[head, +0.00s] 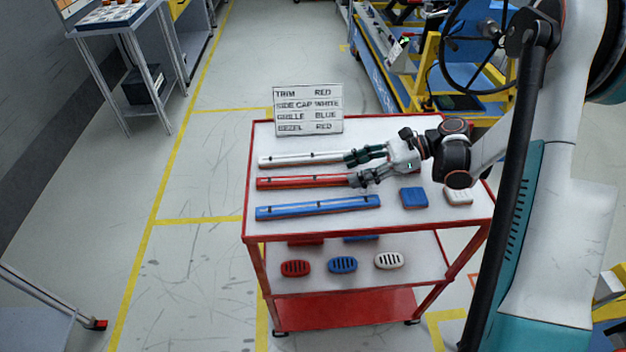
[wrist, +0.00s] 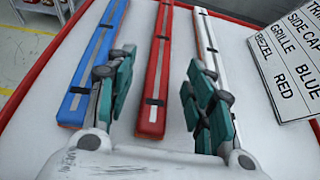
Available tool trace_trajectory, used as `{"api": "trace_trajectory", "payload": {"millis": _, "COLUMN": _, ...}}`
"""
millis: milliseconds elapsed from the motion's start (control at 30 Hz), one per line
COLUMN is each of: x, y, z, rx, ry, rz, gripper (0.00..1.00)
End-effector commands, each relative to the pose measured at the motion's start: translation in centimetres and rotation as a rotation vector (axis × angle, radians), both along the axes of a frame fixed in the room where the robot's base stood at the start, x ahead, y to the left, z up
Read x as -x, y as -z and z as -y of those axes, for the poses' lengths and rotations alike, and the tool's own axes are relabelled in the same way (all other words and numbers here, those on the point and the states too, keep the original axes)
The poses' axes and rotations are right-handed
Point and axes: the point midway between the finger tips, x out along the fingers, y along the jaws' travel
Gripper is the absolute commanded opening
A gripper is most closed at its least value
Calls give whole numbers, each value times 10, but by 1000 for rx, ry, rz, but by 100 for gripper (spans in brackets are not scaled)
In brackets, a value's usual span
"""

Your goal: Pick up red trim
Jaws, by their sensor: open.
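The red trim (head: 300,182) is a long red bar with dark clips. It lies flat on the cart's top shelf between a white trim and a blue trim. My gripper (head: 362,168) is open at its right end. In the wrist view the red trim (wrist: 158,75) runs away from me between the open fingers of my gripper (wrist: 158,85). The left finger is over the gap between the blue and red trims, and the right finger is close to the white trim. I cannot tell whether either finger touches a trim.
The white trim (head: 300,159) and blue trim (head: 318,207) lie parallel on either side. A blue cap (head: 413,197) and a white cap (head: 458,196) sit at the right. A sign (head: 308,110) stands at the back of the red-edged cart (head: 370,236). Oval grilles (head: 342,264) lie on the lower shelf.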

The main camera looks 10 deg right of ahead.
Motion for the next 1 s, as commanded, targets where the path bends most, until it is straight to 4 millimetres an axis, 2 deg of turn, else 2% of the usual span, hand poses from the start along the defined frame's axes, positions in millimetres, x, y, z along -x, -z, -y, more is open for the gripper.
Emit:
{"api": "trace_trajectory", "payload": {"millis": 267, "x": -1, "y": 9, "z": -23, "rx": 1, "ry": -3, "rz": 1, "gripper": 48}}
{"api": "trace_trajectory", "payload": {"millis": 533, "x": -3, "y": 21, "z": -59, "rx": 1, "ry": -3, "rz": 2, "gripper": 48}}
{"api": "trace_trajectory", "payload": {"millis": 833, "x": -3, "y": 23, "z": -64, "rx": 4, "ry": -3, "rz": 1, "gripper": 49}}
{"api": "trace_trajectory", "payload": {"millis": 900, "x": -3, "y": 23, "z": -64, "rx": 5, "ry": -3, "rz": 1, "gripper": 33}}
{"api": "trace_trajectory", "payload": {"millis": 1000, "x": -3, "y": 23, "z": -64, "rx": 6, "ry": -3, "rz": 1, "gripper": 14}}
